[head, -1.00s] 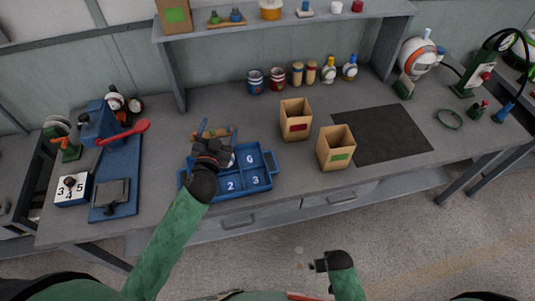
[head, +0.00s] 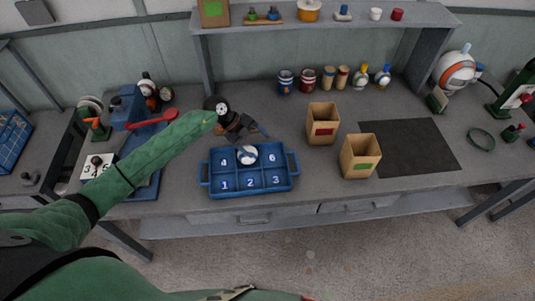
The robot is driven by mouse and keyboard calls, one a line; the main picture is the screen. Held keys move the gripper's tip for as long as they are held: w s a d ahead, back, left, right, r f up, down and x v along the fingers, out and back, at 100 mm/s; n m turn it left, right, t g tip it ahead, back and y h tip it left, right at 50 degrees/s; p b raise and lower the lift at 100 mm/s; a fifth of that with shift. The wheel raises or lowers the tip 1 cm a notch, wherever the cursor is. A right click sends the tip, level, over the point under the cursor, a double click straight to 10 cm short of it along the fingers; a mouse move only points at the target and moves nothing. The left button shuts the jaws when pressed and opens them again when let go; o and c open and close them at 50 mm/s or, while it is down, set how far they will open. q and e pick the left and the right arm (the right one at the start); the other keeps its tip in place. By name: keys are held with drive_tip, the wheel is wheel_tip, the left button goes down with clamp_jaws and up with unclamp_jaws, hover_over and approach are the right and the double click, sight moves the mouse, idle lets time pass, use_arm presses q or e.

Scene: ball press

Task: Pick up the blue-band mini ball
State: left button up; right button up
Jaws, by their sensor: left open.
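A small white ball with a dark blue-looking band (head: 247,154) sits in the back middle compartment of the blue numbered tray (head: 203,181), between the compartments marked 4 and 6. My left gripper (head: 260,131) is open, just behind the tray's back edge. It is apart from the ball, and nothing shows between its fingers. The left forearm crosses the left part of the bench. My right gripper is out of view.
Two open cardboard boxes, one red-labelled (head: 322,130) and one green-labelled (head: 360,163), stand right of the tray. A blue press with a red handle (head: 152,122) is on the left. A dark mat (head: 410,147) lies clear on the right.

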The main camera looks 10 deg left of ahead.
sight(244, 147)
use_arm(q)
drive_tip(key=a+y, duration=0.1)
drive_tip(key=a, duration=0.1)
drive_tip(key=a+f+y, duration=0.1)
drive_tip(key=a, duration=0.1)
drive_tip(key=w+a+y, duration=0.1)
drive_tip(key=a, duration=0.1)
drive_tip(key=shift+f+g, duration=0.25)
drive_tip(key=shift+g, duration=0.15)
drive_tip(key=shift+s+a+f, duration=0.1)
drive_tip(key=shift+a+f, duration=0.05)
drive_tip(key=shift+a, duration=0.1)
drive_tip(key=shift+b+x, duration=0.8)
drive_tip(key=shift+x, duration=0.65)
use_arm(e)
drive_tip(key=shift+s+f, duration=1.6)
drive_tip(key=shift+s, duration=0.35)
use_arm(q)
drive_tip(key=b+x, duration=0.2)
drive_tip(key=x, duration=0.2)
drive_tip(key=shift+d+f, duration=0.1)
drive_tip(key=shift+f, duration=0.2)
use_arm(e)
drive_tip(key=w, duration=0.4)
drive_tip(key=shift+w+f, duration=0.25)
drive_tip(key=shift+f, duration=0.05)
use_arm(q)
drive_tip(key=shift+c, duration=0.2)
drive_tip(key=c, duration=0.5)
